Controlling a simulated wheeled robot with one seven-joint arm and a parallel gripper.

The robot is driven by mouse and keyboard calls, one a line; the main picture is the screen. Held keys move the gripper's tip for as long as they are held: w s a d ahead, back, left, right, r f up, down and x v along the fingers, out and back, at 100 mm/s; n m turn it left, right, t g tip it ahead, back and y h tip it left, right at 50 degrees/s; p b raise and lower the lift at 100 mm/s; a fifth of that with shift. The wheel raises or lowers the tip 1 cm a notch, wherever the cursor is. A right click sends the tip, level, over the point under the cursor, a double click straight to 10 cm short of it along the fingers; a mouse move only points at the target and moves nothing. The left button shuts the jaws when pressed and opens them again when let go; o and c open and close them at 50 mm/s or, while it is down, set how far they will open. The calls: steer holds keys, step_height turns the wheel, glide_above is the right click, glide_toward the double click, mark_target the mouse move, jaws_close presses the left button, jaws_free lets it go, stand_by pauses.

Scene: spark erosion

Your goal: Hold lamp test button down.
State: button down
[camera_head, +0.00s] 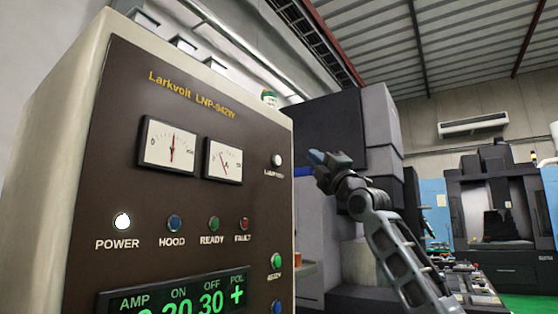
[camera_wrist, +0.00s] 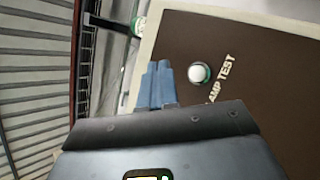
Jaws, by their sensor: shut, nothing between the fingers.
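The lamp test button (camera_head: 277,160) is a small round white button at the upper right of the dark panel (camera_head: 190,100), with its label below it. In the wrist view the button (camera_wrist: 199,73) has a green-grey ring and stands beside the "LAMP TEST" lettering. My gripper (camera_head: 316,157) is to the right of the panel in the head view, pointing left towards the button and apart from it in the picture. In the wrist view my blue fingers (camera_wrist: 157,68) are together and empty, to the left of the button, over the panel's pale edge. No contact with the button shows.
The panel also carries two dial meters (camera_head: 168,145), a lit white POWER lamp (camera_head: 122,222), a green READY button (camera_head: 276,261) and a green digital display (camera_head: 180,294). A tall grey machine (camera_head: 340,130) stands behind my arm.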

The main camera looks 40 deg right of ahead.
mark_target(277, 161)
steer(key=w+a+p, duration=0.2)
steer(key=w, duration=0.5)
steer(key=shift+a, duration=0.3)
steer(key=shift+w, duration=0.2)
stand_by(1.6)
steer(key=shift+w+a, duration=0.15)
steer(key=shift+w, duration=0.15)
steer(key=shift+w+a, duration=0.2)
steer(key=shift+w, duration=0.25)
stand_by(2.5)
steer(key=shift+s, duration=0.15)
steer(key=shift+s+d+b, duration=0.3)
steer(key=shift+s+b, duration=0.2)
steer(key=shift+s, duration=0.2)
